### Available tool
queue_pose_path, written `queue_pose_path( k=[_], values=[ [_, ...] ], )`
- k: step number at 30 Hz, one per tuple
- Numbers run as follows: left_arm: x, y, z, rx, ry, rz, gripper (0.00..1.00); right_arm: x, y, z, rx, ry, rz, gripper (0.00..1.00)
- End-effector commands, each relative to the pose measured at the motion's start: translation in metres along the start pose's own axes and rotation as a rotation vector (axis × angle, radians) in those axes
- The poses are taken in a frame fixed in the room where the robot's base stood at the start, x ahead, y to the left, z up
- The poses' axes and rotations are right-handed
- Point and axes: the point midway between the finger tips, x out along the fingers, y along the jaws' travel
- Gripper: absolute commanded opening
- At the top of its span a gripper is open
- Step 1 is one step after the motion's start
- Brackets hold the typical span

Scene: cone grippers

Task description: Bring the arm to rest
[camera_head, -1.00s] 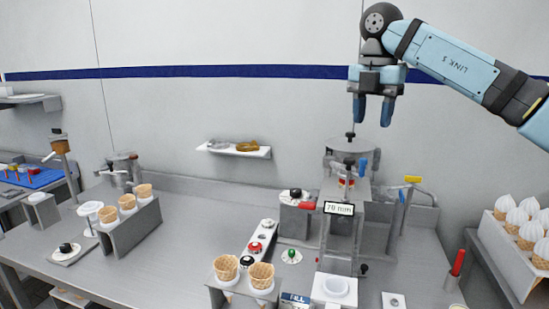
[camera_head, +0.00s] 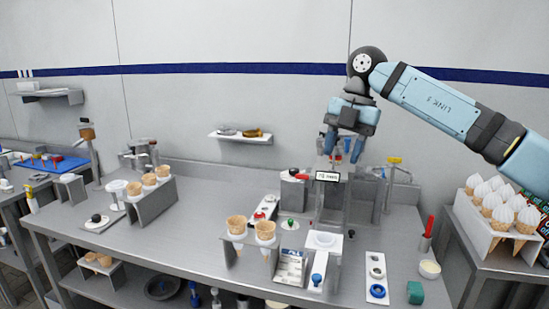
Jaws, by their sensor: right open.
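My right arm comes in from the right, and its gripper (camera_head: 343,147) hangs above the back of the steel counter (camera_head: 190,245). The fingers point down and are apart, with nothing seen between them. The gripper is in front of the top of a dispensing machine (camera_head: 328,190) with a small display, and hides part of it. I cannot tell whether they touch. My left gripper is not in view.
A rack of filled cones (camera_head: 500,232) stands at right. A wall shelf (camera_head: 240,137) holds small items. The counter's left middle is clear.

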Motion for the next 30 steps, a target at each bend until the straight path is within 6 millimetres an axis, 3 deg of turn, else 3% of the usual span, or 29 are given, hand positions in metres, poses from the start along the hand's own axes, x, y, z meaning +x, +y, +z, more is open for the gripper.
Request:
queue_pose_path(
  k=[1, 5, 9, 12, 18, 23, 30],
  values=[
    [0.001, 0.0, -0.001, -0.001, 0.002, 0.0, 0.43, 0.024, 0.007, -0.006, -0.042, 0.06, 0.036, 0.45],
    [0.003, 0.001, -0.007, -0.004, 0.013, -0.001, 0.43, 0.075, 0.028, -0.03, -0.155, 0.223, 0.172, 0.45],
    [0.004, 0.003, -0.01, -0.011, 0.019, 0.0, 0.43, 0.132, 0.05, -0.068, -0.259, 0.442, 0.394, 0.45],
    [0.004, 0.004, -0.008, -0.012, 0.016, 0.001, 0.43, 0.162, 0.061, -0.095, -0.291, 0.597, 0.594, 0.45],
    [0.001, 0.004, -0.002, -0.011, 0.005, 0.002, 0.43, 0.198, 0.069, -0.132, -0.216, 0.838, 1.019, 0.45],
    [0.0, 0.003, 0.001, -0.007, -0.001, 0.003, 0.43, 0.219, 0.06, -0.136, -0.02, 0.94, 1.346, 0.45],
    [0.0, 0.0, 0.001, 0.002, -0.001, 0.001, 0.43, 0.266, 0.017, -0.108, 0.471, 0.926, 1.714, 0.45]
  ],
)
